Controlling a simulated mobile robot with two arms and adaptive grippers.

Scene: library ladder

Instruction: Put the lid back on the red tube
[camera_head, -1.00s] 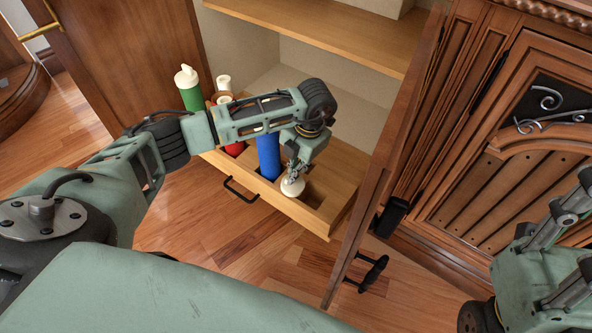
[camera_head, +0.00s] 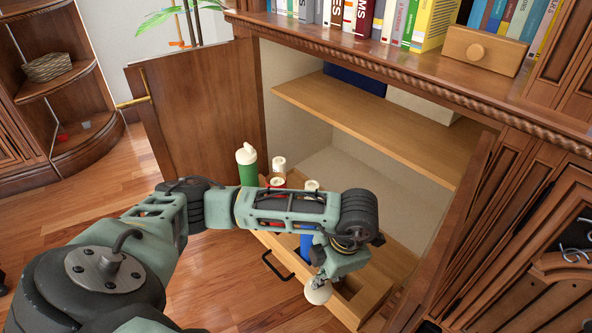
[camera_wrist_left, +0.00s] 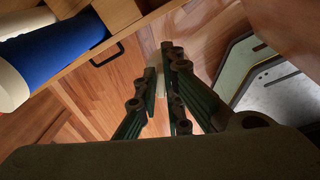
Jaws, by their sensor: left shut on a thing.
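My left gripper (camera_head: 319,279) is shut on a round cream-white lid (camera_head: 318,293). It holds the lid near the right front part of the drawer, to the right of the tubes. In the left wrist view the fingers (camera_wrist_left: 160,85) are close together with a pale piece between them. The red tube (camera_head: 277,183) stands in the drawer, right of the green tube; only its top shows clearly, and my left arm hides most of its body. My right gripper is out of view.
A green tube with a white cap (camera_head: 247,166) and a blue tube (camera_head: 306,246) stand in the wooden drawer (camera_head: 372,296). The blue tube also shows in the left wrist view (camera_wrist_left: 58,45). A shelf (camera_head: 370,115) is above; an open cabinet door (camera_head: 195,110) stands left.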

